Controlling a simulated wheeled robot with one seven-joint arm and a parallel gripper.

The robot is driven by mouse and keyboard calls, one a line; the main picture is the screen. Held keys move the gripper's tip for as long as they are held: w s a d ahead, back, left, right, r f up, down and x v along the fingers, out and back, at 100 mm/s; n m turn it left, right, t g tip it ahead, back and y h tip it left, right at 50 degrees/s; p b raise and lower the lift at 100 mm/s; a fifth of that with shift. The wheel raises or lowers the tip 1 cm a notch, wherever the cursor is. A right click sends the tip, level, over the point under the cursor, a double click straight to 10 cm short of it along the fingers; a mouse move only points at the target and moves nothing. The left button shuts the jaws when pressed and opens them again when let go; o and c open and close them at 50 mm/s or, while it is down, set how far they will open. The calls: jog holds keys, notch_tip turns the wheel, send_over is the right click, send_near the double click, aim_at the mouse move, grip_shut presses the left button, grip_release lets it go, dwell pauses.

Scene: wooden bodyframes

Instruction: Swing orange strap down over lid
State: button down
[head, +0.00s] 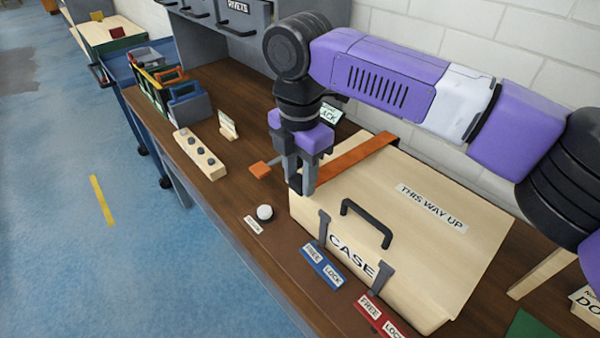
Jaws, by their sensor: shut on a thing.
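The wooden case (345,240) stands on the brown bench, its pale lid (385,193) marked "THIS WAY UP" and lying shut. The orange strap (357,160) runs across the left part of the lid from a dark piece at the back edge. Its orange end tab (261,170) sticks out to the left of my gripper. My gripper (302,187) points down at the lid's left front corner, shut on the strap; its fingers hide the part between. A black handle (362,222) and two dark grey latches show at the case's front.
A blue FREE/LOCK block (322,267) and a red one (380,318) lie before the case. A white knob (265,212) stands left of it. A pegged wooden block (200,153) and toolbox (185,100) are farther left. The grey cabinet is behind.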

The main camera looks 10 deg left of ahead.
aim_at(297, 191)
jog(key=shift+s+a+f, duration=0.1)
jog(key=shift+s+f, duration=0.05)
jog(key=shift+f, duration=0.8)
jog(key=shift+s+a+f, duration=0.1)
jog(key=shift+s+f, duration=0.05)
jog(key=shift+f, duration=0.8)
jog(key=c, duration=0.9)
grip_release()
jog(key=shift+s+f, duration=0.1)
jog(key=shift+f, duration=0.05)
jog(key=shift+r, duration=0.2)
jog(key=shift+r, duration=0.55)
notch_tip(297, 191, up, 7)
jog(key=shift+f, duration=0.2)
